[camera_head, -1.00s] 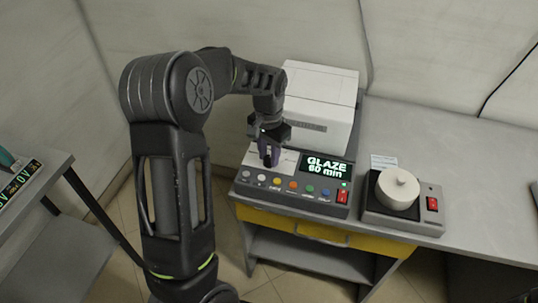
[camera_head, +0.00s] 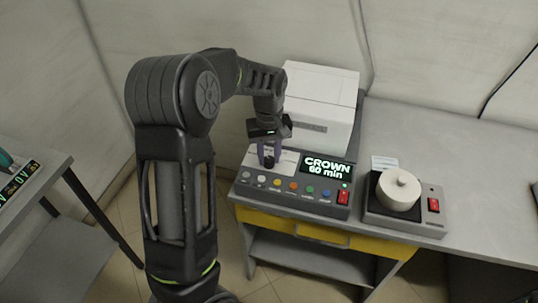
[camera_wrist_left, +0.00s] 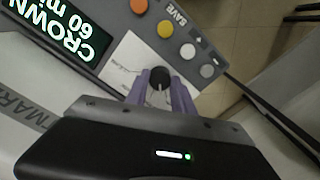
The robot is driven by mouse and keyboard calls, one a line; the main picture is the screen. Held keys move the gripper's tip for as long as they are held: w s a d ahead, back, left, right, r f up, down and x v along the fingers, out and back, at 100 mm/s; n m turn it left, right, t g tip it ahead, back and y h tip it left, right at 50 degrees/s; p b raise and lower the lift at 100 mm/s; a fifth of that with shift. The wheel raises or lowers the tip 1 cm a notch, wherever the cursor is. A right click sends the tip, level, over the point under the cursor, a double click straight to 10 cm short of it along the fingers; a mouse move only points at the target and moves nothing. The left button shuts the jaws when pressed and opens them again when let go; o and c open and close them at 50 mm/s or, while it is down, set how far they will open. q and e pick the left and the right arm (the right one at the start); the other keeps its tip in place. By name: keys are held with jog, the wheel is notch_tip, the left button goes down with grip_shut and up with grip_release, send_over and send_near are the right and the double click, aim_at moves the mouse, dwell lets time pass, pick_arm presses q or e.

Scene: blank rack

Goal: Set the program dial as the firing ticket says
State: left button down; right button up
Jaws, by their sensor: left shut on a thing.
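The black program dial (camera_wrist_left: 160,77) sits on a white plate (camera_wrist_left: 128,62) of the grey control panel (camera_head: 283,198). My left gripper (camera_head: 268,156) is over the panel, its purple fingers (camera_wrist_left: 160,98) on both sides of the dial and shut on it. The lit display (camera_head: 327,168) reads "CROWN 60 min"; it also shows in the wrist view (camera_wrist_left: 65,28). A small pale card (camera_head: 384,162) lies behind the hotplate; its writing is too small to read, so I cannot tell whether it is the ticket. My right gripper is not in view.
Several coloured buttons (camera_head: 293,186) and a red switch (camera_head: 343,197) line the panel's front. A white box-shaped unit (camera_head: 320,95) stands behind. A hotplate (camera_head: 375,212) with a white lidded pot (camera_head: 398,189) stands to the right. The bench beyond is clear.

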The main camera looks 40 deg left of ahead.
aim_at(269, 159)
pick_arm(q)
jog(key=shift+n, duration=1.6)
jog(key=c, duration=1.1)
grip_release()
notch_tip(269, 159, up, 8)
jog(key=shift+f, duration=0.1)
